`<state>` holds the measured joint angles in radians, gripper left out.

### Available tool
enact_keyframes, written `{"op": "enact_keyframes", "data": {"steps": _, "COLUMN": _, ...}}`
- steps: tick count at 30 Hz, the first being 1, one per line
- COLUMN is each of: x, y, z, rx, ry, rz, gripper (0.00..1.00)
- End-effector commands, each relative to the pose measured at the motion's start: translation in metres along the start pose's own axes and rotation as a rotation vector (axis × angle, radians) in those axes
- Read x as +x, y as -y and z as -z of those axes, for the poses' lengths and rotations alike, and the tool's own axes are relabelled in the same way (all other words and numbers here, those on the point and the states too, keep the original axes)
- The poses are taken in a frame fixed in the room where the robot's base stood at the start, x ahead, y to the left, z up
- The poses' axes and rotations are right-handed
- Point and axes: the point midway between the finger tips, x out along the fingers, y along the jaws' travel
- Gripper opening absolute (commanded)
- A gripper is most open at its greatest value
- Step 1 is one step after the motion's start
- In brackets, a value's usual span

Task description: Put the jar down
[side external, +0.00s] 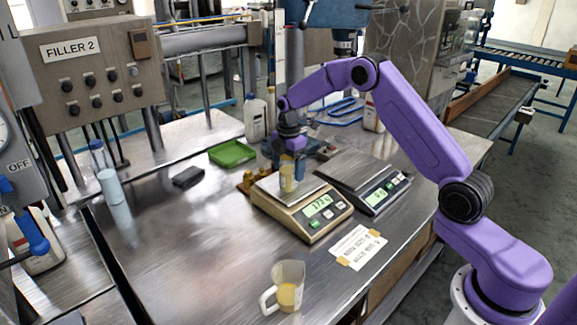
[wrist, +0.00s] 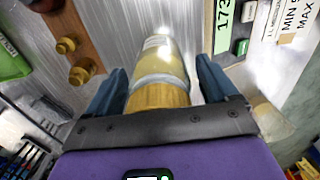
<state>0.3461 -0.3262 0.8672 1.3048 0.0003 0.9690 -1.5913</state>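The jar (side external: 288,180) stands upright on the plate of the front scale (side external: 301,208) in the side view. The scale's display is lit and appears to read about 173. In the wrist view the jar (wrist: 165,62) has pale yellow contents, a white label and a gold-brown lid. My gripper (side external: 290,162) is above and around the jar's top, pointing down. In the wrist view the two blue fingers of my gripper (wrist: 162,72) stand on either side of the jar, with narrow gaps showing, so it looks open. The jar's far side is hidden.
A second scale (side external: 364,180) stands close on the right. A measuring jug (side external: 285,287) with yellow liquid stands at the front. Brass weights (side external: 247,181) are just left of the scale. A green tray (side external: 232,153) and black block (side external: 188,177) lie farther left.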

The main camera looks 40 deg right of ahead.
Motion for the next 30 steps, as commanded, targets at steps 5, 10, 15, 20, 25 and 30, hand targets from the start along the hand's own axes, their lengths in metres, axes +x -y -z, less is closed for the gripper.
{"op": "enact_keyframes", "data": {"steps": 5, "x": 0.0, "y": 0.0, "z": 0.0, "rx": 0.0, "ry": 0.0, "rz": 0.0, "gripper": 0.86}}
{"op": "enact_keyframes", "data": {"steps": 10, "x": -0.003, "y": 0.0, "z": 0.0, "rx": 0.0, "ry": 0.0, "rz": -0.001, "gripper": 0.86}}
{"op": "enact_keyframes", "data": {"steps": 15, "x": -0.023, "y": -0.001, "z": 0.0, "rx": 0.0, "ry": 0.0, "rz": -0.004, "gripper": 0.86}}
{"op": "enact_keyframes", "data": {"steps": 20, "x": -0.055, "y": -0.001, "z": 0.0, "rx": 0.0, "ry": 0.0, "rz": -0.006, "gripper": 0.86}}
{"op": "enact_keyframes", "data": {"steps": 25, "x": -0.088, "y": -0.001, "z": 0.0, "rx": 0.0, "ry": 0.0, "rz": -0.005, "gripper": 0.86}}
{"op": "enact_keyframes", "data": {"steps": 30, "x": -0.112, "y": -0.001, "z": 0.0, "rx": -0.001, "ry": 0.0, "rz": -0.003, "gripper": 0.86}}
